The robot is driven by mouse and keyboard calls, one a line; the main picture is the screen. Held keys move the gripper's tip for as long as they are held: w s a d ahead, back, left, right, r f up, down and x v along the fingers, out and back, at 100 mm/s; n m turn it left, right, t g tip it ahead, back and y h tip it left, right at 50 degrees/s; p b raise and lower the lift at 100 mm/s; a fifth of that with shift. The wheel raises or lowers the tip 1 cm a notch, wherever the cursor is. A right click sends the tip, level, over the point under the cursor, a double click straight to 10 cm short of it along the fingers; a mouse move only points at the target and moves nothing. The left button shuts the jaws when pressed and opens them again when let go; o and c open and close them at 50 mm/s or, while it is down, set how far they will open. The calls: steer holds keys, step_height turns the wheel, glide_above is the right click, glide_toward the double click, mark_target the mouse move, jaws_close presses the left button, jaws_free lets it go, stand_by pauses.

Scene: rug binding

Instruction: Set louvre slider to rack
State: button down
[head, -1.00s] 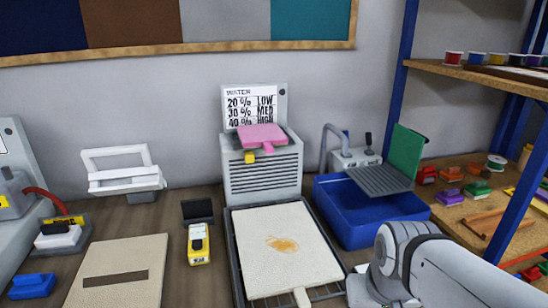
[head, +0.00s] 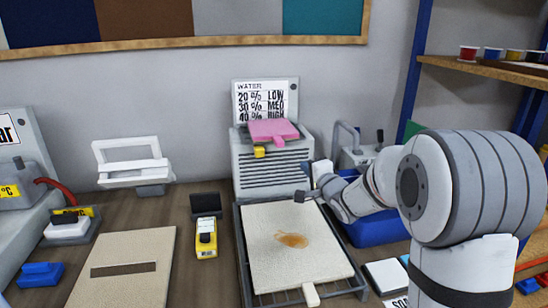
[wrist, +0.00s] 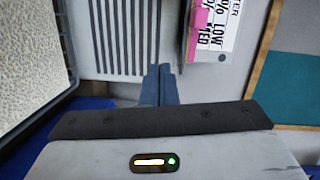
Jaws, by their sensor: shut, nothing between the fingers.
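The grey louvre unit (head: 272,170) stands at the back middle, with horizontal slats on its front. A yellow slider knob (head: 259,152) sits at the left of its upper front edge. My gripper (head: 306,167) is at the right side of the unit's front, apart from the knob. The wrist view shows its two dark fingers (wrist: 160,82) shut together and empty, with the slats (wrist: 115,35) beyond them. The knob does not show in the wrist view. Any mark for "rack" is too small to read.
A pink paddle-like piece (head: 273,130) lies on top of the unit, below the water sign (head: 266,100). A stained rug sample (head: 275,255) lies on a wire rack (head: 245,288) in front. A blue basin (head: 375,230) is at right, partly behind my arm.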

mark_target(259, 151)
steer(key=shift+m+y, duration=0.3)
steer(key=shift+y, duration=0.5)
steer(key=w+a, duration=0.2)
steer(key=a, duration=0.1)
steer(key=w+a+p, duration=0.1)
steer(key=w+a, duration=0.5)
steer(key=a, duration=0.1)
steer(key=shift+w+a+r, duration=0.1)
steer(key=shift+w, duration=0.05)
steer(key=shift+a, duration=0.25)
